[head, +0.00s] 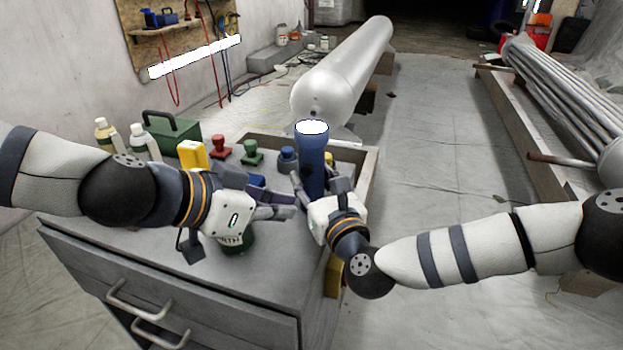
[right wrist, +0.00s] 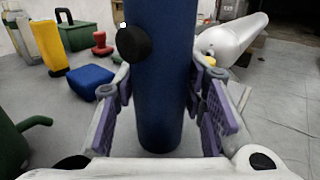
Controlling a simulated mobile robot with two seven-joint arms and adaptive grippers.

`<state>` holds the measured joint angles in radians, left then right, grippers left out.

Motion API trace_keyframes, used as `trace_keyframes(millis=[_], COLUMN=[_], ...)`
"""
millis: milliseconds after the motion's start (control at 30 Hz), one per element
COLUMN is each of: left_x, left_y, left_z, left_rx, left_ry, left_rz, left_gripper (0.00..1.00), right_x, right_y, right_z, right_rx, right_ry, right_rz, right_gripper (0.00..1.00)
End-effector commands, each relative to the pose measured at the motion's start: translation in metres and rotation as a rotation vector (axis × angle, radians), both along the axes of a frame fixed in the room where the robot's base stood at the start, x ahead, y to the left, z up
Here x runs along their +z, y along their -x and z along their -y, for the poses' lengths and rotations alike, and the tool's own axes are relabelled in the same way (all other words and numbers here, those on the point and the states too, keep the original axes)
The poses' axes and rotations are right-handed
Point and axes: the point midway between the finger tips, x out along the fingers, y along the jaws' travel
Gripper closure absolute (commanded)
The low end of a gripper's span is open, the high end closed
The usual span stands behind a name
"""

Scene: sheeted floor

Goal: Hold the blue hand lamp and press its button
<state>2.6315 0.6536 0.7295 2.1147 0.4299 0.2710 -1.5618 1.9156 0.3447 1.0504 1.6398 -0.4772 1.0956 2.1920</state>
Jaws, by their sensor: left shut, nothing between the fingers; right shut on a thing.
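The blue hand lamp (head: 313,155) is an upright blue cylinder with a bright white top end. My right gripper (head: 313,193) is shut on its lower part; in the right wrist view purple finger pads (right wrist: 170,115) flank the lamp (right wrist: 160,85). A round black button (right wrist: 133,43) sticks out from the lamp's left side in the right wrist view, with a small white spot beside its upper edge. My left gripper (head: 290,206) is shut and empty, just left of the lamp, its fingers pointing right. Whether its fingertips touch the lamp is unclear.
The grey drawer cabinet (head: 190,275) carries a green toolbox (head: 170,135), white bottles (head: 143,142), a yellow block (head: 192,155), red (head: 221,147) and green (head: 251,152) knobbed items.

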Motion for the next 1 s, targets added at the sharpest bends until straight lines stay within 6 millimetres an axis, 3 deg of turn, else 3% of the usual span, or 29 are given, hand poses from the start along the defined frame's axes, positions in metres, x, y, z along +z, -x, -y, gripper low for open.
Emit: trace_keyframes(millis=[300, 333, 433, 767, 867, 1000], left_x=[0.000, 0.000, 0.000, 0.000, 0.000, 0.000], left_y=[0.001, 0.001, 0.001, 0.001, 0.001, 0.001], left_z=[0.000, 0.000, 0.000, 0.000, 0.000, 0.000], left_rx=[0.000, 0.000, 0.000, -0.001, -0.001, -0.001], left_ry=[0.000, 0.000, 0.000, -0.001, -0.001, -0.001], left_rz=[0.000, 0.000, 0.000, 0.001, 0.001, 0.001], left_gripper=[1.00, 1.00, 1.00, 1.00, 1.00, 1.00], right_x=[0.000, 0.000, 0.000, -0.001, -0.001, -0.001], right_y=[0.000, 0.000, 0.000, 0.003, 0.018, 0.055], right_z=[0.001, 0.001, 0.001, 0.002, 0.008, 0.022], right_rx=[-0.002, -0.002, -0.002, -0.001, -0.001, -0.001], right_ry=[0.000, 0.000, 0.000, 0.001, -0.001, -0.002], right_rz=[-0.001, 0.000, 0.000, -0.002, -0.005, -0.006], right_gripper=[0.95, 0.60, 0.39, 0.39, 0.39, 0.39])
